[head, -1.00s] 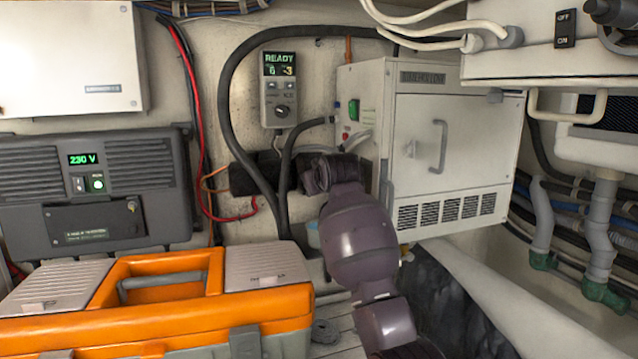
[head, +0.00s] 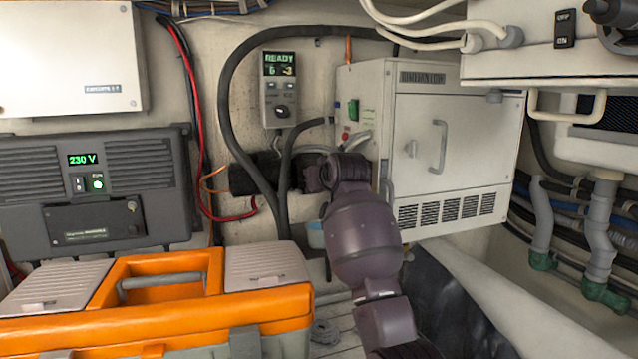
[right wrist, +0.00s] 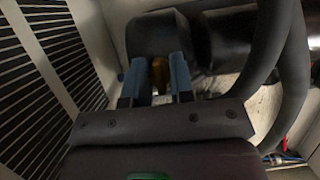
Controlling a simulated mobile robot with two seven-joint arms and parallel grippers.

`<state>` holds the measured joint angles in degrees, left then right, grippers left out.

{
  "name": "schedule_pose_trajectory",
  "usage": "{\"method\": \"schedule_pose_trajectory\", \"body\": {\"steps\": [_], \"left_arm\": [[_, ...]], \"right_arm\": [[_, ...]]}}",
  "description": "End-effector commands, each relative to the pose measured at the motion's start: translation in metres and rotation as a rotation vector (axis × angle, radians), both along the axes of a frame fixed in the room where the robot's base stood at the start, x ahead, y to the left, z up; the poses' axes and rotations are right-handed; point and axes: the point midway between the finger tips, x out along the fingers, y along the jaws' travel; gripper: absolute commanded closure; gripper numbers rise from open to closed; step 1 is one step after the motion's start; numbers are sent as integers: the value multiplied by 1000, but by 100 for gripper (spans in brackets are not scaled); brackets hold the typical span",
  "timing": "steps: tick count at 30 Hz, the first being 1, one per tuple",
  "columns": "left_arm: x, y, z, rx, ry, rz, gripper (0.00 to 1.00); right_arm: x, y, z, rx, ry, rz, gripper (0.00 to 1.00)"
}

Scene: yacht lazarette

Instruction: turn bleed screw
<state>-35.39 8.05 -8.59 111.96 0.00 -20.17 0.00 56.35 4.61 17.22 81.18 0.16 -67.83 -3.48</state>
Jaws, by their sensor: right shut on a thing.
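The bleed screw (right wrist: 160,76) shows in the right wrist view as a small brass-coloured piece in front of a dark rounded housing (right wrist: 158,35). My right gripper (right wrist: 157,79) has its two blue fingers on either side of the screw and is shut on it. In the head view my right arm reaches up from the bottom towards the black pump-like cylinder (head: 255,173) beside the white cabinet. Its fingers and the screw are hidden there. My left gripper is in neither current view.
The white cabinet (head: 465,150) stands right of my arm, with a handle and vents. Black hoses (head: 228,110) loop around the cylinder. A control panel (head: 281,90) reads READY. An orange toolbox (head: 160,310) fills the lower left. A grey inverter (head: 90,195) shows 230 V.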

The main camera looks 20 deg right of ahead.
Motion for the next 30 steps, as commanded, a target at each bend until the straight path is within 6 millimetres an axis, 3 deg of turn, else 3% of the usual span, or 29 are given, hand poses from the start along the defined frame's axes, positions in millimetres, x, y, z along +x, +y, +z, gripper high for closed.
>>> {"method": "schedule_pose_trajectory", "body": {"steps": [1,5,6,17,30], "left_arm": [[0,0,0,0,0,0,100],[0,0,0,0,0,0,100],[0,0,0,0,0,0,100],[0,0,-1,0,-1,0,100],[5,-1,-8,-1,-16,-1,100]], "right_arm": [[0,0,-1,1,2,0,73],[0,0,-1,0,2,0,53],[0,0,-1,0,1,0,52],[-5,0,2,-1,-1,0,52],[-64,-3,26,-1,-3,0,52]]}}
